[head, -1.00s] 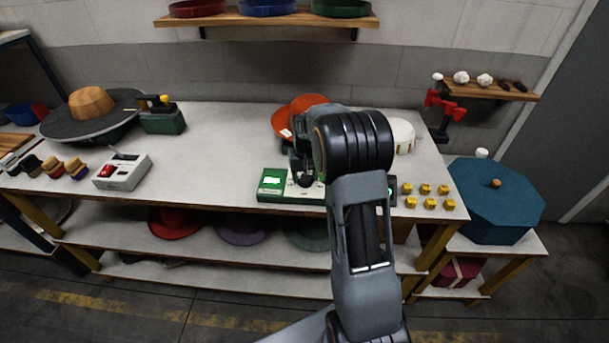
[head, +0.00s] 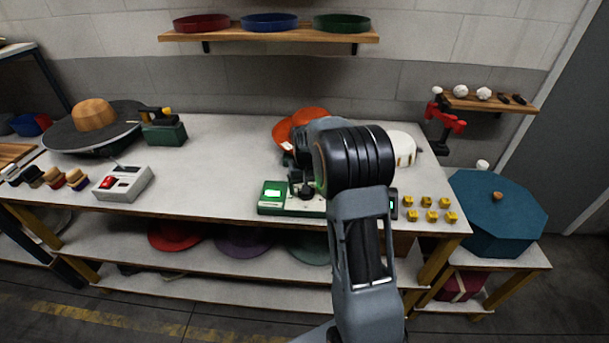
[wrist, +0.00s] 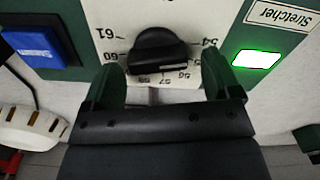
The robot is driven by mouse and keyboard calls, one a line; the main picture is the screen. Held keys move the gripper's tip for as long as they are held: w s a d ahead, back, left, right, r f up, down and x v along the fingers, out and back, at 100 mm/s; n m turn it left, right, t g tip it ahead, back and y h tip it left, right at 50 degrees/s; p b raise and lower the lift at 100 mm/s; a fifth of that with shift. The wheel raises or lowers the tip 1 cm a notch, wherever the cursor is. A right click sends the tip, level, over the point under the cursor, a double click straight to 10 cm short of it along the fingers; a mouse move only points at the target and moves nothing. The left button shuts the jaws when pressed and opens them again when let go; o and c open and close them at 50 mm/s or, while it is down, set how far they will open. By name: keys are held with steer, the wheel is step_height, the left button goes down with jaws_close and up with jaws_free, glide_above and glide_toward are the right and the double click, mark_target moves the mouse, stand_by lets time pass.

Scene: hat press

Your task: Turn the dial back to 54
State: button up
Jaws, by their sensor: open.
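The black dial (wrist: 158,48) sits on a pale scale plate (wrist: 110,15) in the wrist view. The scale reads 61 and 60 at left, 57 and 56 below, and 54 at right. The dial's exact setting is unclear. My gripper (wrist: 160,64) is open, with one dark green finger on each side of the dial's lower part; I cannot tell whether either touches it. In the head view the stretcher's green base (head: 270,208) is at the table's front edge, and my arm hides much of it, including its right part.
A lit green display (wrist: 257,59) and a blue button (wrist: 38,45) flank the dial. Several yellow blocks (head: 425,202) lie to the right. A grey control box (head: 122,184) stands left, with clear table between.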

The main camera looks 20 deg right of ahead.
step_height(320, 180, up, 13)
steer(key=shift+r, duration=0.2)
stand_by(0.3)
steer(key=shift+w, duration=0.1)
stand_by(0.3)
steer(key=s+a+f+n+t, duration=0.1)
steer(key=s+a, duration=0.4)
steer(key=s, duration=0.6)
steer(key=s+a+f+n+t, duration=0.1)
steer(key=s+a, duration=0.5)
steer(key=s, duration=0.6)
steer(key=shift+s+a+f+n+t, duration=0.2)
steer(key=shift+f+n+t, duration=0.2)
steer(key=shift+t, duration=0.5)
steer(key=shift+d, duration=0.15)
